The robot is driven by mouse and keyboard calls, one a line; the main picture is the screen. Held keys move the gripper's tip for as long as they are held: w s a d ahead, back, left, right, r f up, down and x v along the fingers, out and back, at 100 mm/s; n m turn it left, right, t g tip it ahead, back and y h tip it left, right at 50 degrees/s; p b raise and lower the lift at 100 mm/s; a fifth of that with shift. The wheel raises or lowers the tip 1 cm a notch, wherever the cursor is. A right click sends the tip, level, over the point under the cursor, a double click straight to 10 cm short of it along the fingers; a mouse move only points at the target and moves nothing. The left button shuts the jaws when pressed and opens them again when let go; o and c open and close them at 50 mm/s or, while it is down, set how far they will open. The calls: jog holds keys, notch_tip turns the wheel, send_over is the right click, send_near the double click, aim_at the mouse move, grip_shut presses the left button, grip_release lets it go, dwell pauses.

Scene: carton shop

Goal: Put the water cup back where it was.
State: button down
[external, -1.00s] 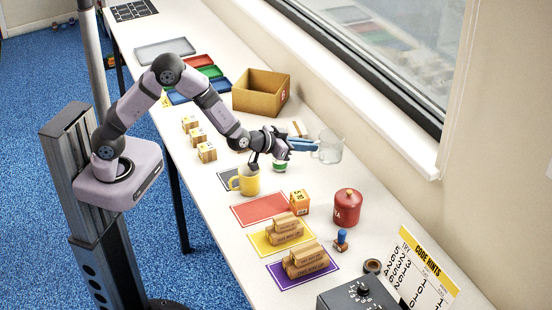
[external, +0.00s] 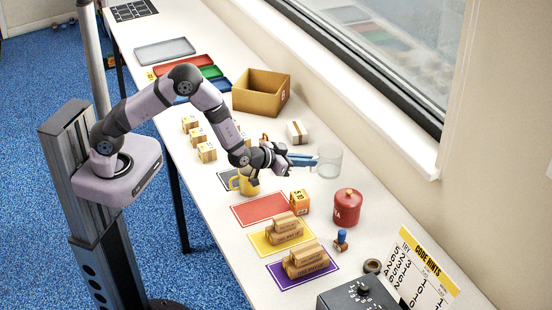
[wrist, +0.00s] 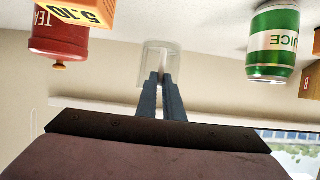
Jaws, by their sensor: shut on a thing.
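The water cup, a clear see-through cup (external: 328,160), is near the window side of the table in the external view. It also shows in the wrist view (wrist: 155,62), past the fingertips. My gripper (external: 312,158) is shut on the cup at its near side, with blue-grey fingers close together; in the wrist view the fingertips (wrist: 162,80) overlap the cup. The cup looks upright. I cannot tell whether its base touches the table.
A red tea canister (external: 347,207), an orange-marked box (external: 299,202) and a yellow mug (external: 246,184) are nearby.

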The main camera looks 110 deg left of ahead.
jog(key=shift+f+p, duration=0.5)
jog(key=shift+f, duration=1.55)
jog(key=c, duration=1.9)
grip_release()
jog(key=shift+r, duration=0.2)
jog(key=b+v, duration=0.3)
jog(key=v, duration=0.9)
jog(key=shift+d, duration=0.1)
